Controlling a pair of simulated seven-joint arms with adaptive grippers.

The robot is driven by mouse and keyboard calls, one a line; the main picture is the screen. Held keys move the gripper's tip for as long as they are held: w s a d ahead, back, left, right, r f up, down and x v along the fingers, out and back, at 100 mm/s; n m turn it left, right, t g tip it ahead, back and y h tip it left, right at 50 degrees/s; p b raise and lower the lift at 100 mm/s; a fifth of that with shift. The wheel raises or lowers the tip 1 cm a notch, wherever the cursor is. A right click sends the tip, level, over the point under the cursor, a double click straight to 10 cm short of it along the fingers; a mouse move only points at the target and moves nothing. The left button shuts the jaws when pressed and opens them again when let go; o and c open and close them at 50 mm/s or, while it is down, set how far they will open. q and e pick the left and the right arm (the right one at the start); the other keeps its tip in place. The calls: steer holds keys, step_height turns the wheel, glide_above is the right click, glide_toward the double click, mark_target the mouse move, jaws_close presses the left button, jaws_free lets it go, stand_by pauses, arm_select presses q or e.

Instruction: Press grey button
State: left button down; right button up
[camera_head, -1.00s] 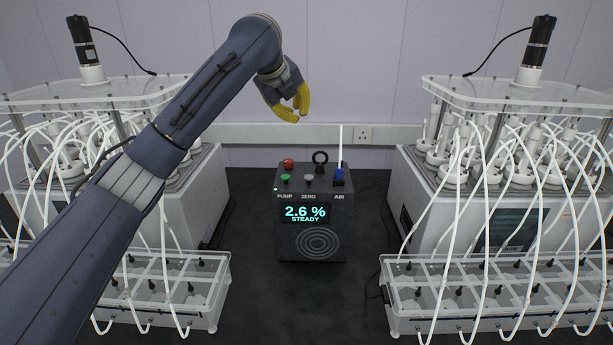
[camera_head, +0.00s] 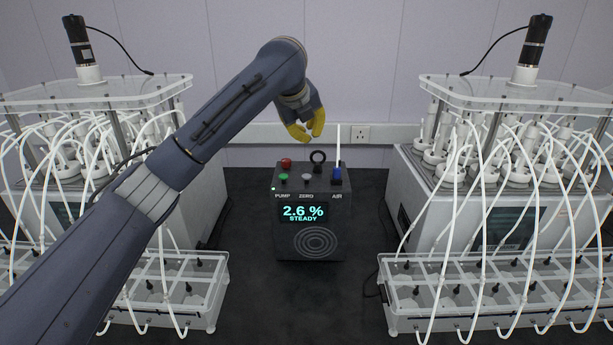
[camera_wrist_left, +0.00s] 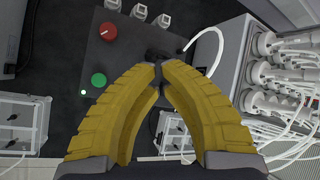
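The grey button (camera_head: 306,177) sits above the ZERO label on the sloped top panel of a dark control box (camera_head: 338,222). A green button (camera_head: 283,177) is to its left, and a red knob (camera_head: 286,163) is behind. My left gripper (camera_head: 313,137) is above and behind the panel, apart from it, with its yellow fingers pointing down. In the left wrist view the fingertips (camera_wrist_left: 160,72) come together with nothing between them. That view shows the red knob (camera_wrist_left: 108,31) and green button (camera_wrist_left: 99,80); the fingers appear to hide the grey button. My right gripper is out of view.
A black ring (camera_head: 318,157), a blue part (camera_head: 337,174) and a thin white tube (camera_head: 338,146) stand on the box's right side. Reactor units with white tubes flank it. The dark table (camera_head: 300,300) is clear in front. The display reads 2.6 % STEADY.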

arm_select(q)
steer(key=shift+f, duration=4)
steer(key=shift+f, duration=1.4)
steer(key=shift+r, duration=1.4)
steer(key=shift+r, duration=0.15)
steer(key=shift+r, duration=2.35)
